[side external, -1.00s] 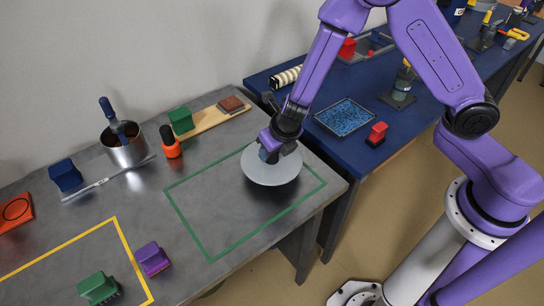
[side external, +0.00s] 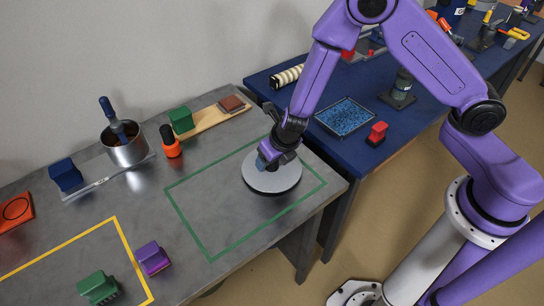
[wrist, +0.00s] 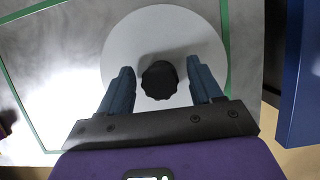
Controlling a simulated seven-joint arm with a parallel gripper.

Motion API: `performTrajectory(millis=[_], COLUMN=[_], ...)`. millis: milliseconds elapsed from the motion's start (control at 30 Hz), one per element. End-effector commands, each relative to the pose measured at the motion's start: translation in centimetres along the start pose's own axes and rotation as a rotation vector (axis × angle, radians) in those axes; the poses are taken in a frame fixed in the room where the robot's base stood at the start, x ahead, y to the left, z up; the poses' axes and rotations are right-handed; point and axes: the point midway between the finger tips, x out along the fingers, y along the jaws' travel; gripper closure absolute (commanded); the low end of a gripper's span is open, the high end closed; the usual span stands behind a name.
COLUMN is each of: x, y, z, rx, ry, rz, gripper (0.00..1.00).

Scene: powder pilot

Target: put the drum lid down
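The drum lid (side external: 285,181) is a light grey disc lying flat, apparently on the steel table inside the green outline (side external: 236,247). In the wrist view the lid (wrist: 122,48) shows from above with its dark round knob (wrist: 160,80). My gripper (side external: 264,162) is low over the lid at its knob. In the wrist view its two blue fingers (wrist: 160,88) stand on either side of the knob, with a gap visible on both sides, so it is open. The side view hides the knob behind my gripper.
A steel pot (side external: 125,147), an orange bottle (side external: 170,142) and a wooden board (side external: 213,119) stand behind the green outline. A purple brush (side external: 152,258) is left of it. The blue bench (side external: 335,153) with a tray of blue granules (side external: 346,117) adjoins at right.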

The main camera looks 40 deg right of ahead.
Motion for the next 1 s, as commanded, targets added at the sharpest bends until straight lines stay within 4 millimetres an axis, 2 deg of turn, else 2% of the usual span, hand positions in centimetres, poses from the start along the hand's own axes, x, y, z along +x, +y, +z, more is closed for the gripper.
performTrajectory(millis=[267,1000], x=[-0.6,-9.9], y=[0.0,0.1], z=[0.1,0.2], rx=[-0.001,0.002], ry=[0.0,-0.002], rz=[0.0,0.002], gripper=[0.35,0.35])
